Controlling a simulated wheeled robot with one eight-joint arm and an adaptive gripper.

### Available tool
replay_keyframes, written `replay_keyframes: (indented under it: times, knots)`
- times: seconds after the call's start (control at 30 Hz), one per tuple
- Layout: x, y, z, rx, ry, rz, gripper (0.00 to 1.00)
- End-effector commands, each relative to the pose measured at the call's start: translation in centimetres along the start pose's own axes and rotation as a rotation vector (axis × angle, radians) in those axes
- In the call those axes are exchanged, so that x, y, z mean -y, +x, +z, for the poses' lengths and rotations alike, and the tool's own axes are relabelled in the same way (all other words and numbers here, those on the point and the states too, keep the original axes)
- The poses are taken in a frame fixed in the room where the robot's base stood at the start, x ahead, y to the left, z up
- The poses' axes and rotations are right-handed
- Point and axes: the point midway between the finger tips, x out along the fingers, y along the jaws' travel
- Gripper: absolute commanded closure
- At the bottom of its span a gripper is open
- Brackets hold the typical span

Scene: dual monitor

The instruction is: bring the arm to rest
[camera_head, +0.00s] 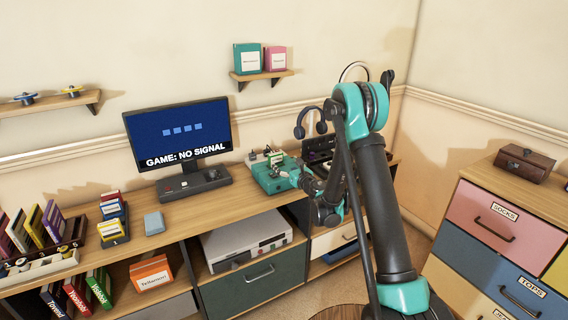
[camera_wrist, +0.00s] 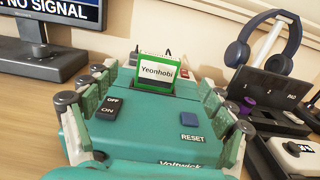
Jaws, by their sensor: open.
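My arm reaches over the desk from the right, and my gripper (camera_head: 298,176) hangs at the teal game console (camera_head: 268,178). In the wrist view, my gripper (camera_wrist: 156,82) is open, with its fingers spread left and right of the view. The teal console (camera_wrist: 150,138) lies between and beyond them, with an OFF/ON switch and a RESET button. A green-edged cartridge (camera_wrist: 155,73) labelled Yeonhobi stands upright in the console's slot, apart from the fingers. My arm hides part of the desk in the head view.
A monitor (camera_head: 178,132) reading "GAME: NO SIGNAL" stands left of the console. Blue headphones (camera_wrist: 264,48) hang on a stand at the right, beside a dark device (camera_wrist: 268,88). Cartridge racks (camera_head: 40,232) fill the desk's left end. A drawer chest (camera_head: 500,235) stands right.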

Motion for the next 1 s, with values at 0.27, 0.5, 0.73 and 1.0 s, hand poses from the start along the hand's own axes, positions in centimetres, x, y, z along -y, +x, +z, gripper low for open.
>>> replay_keyframes:
  times: [0.27,0.5,0.73,1.0]
  knots:
    - [1.1,-0.6,1.3,0.011,0.062,-0.038,0.16]
    - [7.9,-5.5,7.6,0.093,0.491,-0.280,0.16]
    - [13.9,-13.8,10.7,0.213,1.001,-0.554,0.16]
    - [16.4,-25.3,9.6,0.377,1.581,-0.873,0.16]
